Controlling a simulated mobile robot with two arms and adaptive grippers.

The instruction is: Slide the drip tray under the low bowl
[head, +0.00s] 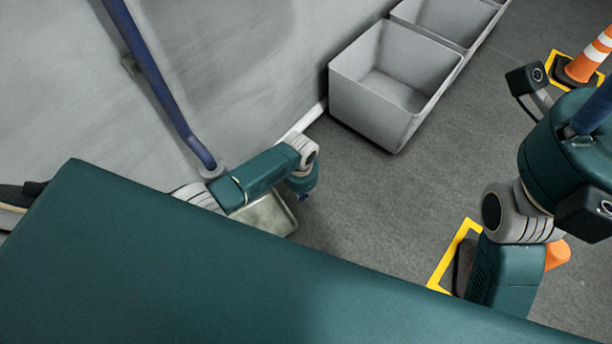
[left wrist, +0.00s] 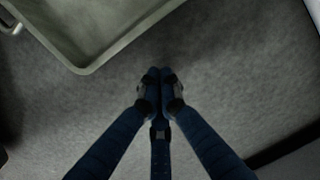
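The drip tray, a pale grey-green metal tray (head: 268,215), lies on the floor near the wall, partly hidden by my left arm and my teal body. In the left wrist view the tray (left wrist: 90,30) fills the upper left, with its rounded rim corner toward the fingers. My left gripper (head: 303,193) points down just right of the tray. Its dark blue fingers (left wrist: 160,84) meet at the tips over bare floor, with nothing seen between them, apart from the tray. I cannot make out the low bowl in either view. My right arm is at the right; its gripper does not show.
Grey open bins (head: 385,85) stand along the wall at the upper middle. An orange-and-white cone (head: 590,55) stands at the upper right. A yellow-edged floor piece (head: 450,258) lies beside my right arm. A blue pipe (head: 155,75) runs along the wall. The middle floor is clear.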

